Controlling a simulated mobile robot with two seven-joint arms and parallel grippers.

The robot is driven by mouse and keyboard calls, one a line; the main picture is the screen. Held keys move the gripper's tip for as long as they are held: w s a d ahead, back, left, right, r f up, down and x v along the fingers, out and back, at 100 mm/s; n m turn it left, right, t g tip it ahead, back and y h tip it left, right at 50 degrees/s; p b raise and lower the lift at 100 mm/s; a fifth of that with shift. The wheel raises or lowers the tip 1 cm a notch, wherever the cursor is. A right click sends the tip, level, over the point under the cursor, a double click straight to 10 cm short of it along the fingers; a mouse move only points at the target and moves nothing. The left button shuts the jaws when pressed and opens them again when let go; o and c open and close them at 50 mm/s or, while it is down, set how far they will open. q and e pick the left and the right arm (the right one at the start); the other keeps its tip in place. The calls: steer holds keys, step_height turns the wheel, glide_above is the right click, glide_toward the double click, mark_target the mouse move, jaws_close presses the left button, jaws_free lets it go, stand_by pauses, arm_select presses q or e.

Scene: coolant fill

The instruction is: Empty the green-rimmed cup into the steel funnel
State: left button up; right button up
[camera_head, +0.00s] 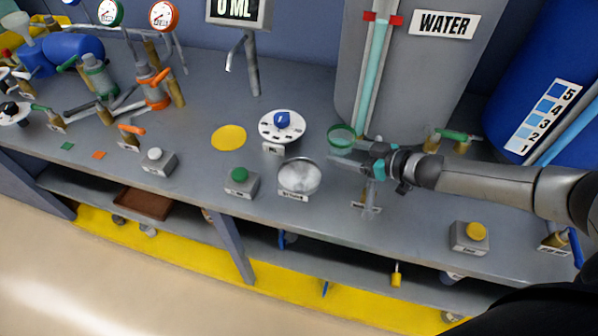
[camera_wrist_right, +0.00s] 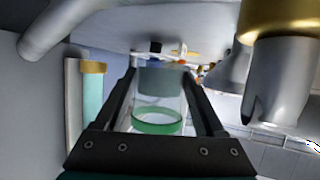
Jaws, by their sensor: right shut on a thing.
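The clear cup with a green rim (camera_head: 341,136) is held above the bench, behind and to the right of the steel funnel (camera_head: 299,176). My right gripper (camera_head: 350,160) is shut on the cup, its arm reaching in from the right. In the right wrist view the cup (camera_wrist_right: 158,100) sits between the two dark fingers of the gripper (camera_wrist_right: 160,95), its green band toward the camera. I cannot tell how much liquid is in it. The funnel's wide mouth faces up near the bench's front edge, apart from the cup. My left gripper is not in view.
A grey WATER tank (camera_head: 420,80) stands close behind the cup. A white dial with a blue knob (camera_head: 282,125) is left of it. A green-button box (camera_head: 240,181) stands left of the funnel, and a spout (camera_head: 250,65) under the 0 ML display. A yellow disc (camera_head: 229,138) lies on the bench.

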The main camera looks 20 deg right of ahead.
mark_target(334, 143)
steer(key=shift+s+a+r+n+h+p, duration=0.2)
steer(key=shift+a+r+n+h+p, duration=0.25)
steer(key=shift+p, duration=0.85)
steer(key=shift+a+f+n, duration=0.15)
steer(key=shift+n, duration=0.1)
steer(key=shift+s+a+f+n+h+p, duration=0.15)
steer(key=shift+a+f+n+h+p, duration=0.2)
steer(key=shift+h+p, duration=0.2)
steer(key=shift+n+t+h, duration=0.3)
steer(key=shift+n, duration=0.15)
steer(key=r+p, duration=0.4)
steer(key=shift+s+a, duration=0.15)
steer(key=shift+a, duration=0.25)
steer(key=shift+r, duration=0.15)
steer(key=shift+s+a+r+n+h+p, duration=0.1)
steer(key=shift+a+r+n+h+p, duration=0.3)
steer(key=shift+p, duration=0.3)
steer(key=shift+r, duration=0.1)
steer(key=shift+r, duration=0.3)
